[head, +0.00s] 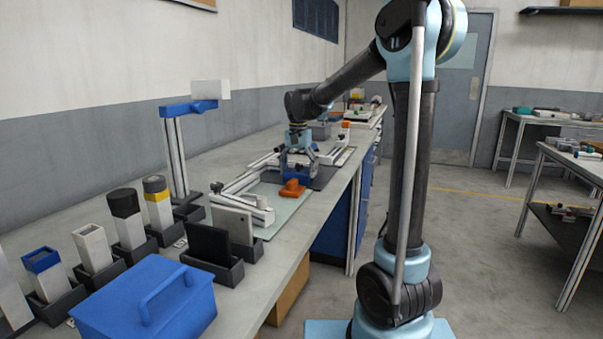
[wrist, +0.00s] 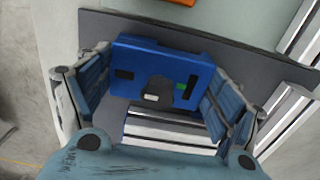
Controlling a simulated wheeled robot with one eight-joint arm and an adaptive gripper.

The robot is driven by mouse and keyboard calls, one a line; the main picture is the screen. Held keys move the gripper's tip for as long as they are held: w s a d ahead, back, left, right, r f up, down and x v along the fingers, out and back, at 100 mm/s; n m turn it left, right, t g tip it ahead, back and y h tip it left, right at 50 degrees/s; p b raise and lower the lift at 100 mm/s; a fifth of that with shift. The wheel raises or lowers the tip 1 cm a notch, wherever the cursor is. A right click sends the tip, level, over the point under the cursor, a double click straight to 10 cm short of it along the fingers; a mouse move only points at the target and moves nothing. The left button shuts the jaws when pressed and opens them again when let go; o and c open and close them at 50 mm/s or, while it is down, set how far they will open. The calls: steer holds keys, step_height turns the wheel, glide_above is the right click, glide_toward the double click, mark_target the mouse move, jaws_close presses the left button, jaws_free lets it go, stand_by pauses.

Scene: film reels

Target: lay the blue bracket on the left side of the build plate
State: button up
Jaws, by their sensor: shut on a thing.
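My gripper (head: 299,160) is over the bench, above a dark grey plate. It is shut on a blue block-like part, which I take for the blue bracket (head: 297,172). In the wrist view the bracket (wrist: 188,65) spans between the two fingers (wrist: 158,95), with dark slots and a small green patch on its face. The dark grey plate (head: 322,178) may be the build plate; it also shows behind the bracket in the wrist view (wrist: 100,28). Whether the bracket touches the plate is not clear.
An orange part (head: 292,189) lies just in front of the gripper, on a pale green mat (head: 285,206). Metal rails (head: 243,207) stand near it. Nearer are a blue toolbox (head: 147,303), black holders with upright items, and a post with a blue top (head: 188,108).

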steer(key=o, duration=1.2)
steer(key=shift+f, duration=0.1)
step_height(320, 180, up, 12)
steer(key=shift+d+r, duration=0.1)
steer(key=s+d+f+n+t, duration=0.1)
steer(key=s+d+f, duration=0.3)
steer(key=s+d, duration=0.35)
steer(key=s+d+f+n, duration=0.1)
steer(key=s+d+f, duration=0.4)
steer(key=s+d, duration=0.3)
steer(key=s+d+f, duration=0.2)
steer(key=s+f, duration=0.3)
steer(key=s+d+f+n, duration=0.1)
steer(key=s+d+f, duration=0.1)
steer(key=s+f, duration=0.4)
steer(key=s+d+f+n+t, duration=0.1)
steer(key=s+d+f, duration=0.2)
steer(key=s+f, duration=0.2)
steer(key=shift+s+f, duration=0.15)
steer(key=shift+f, duration=0.4)
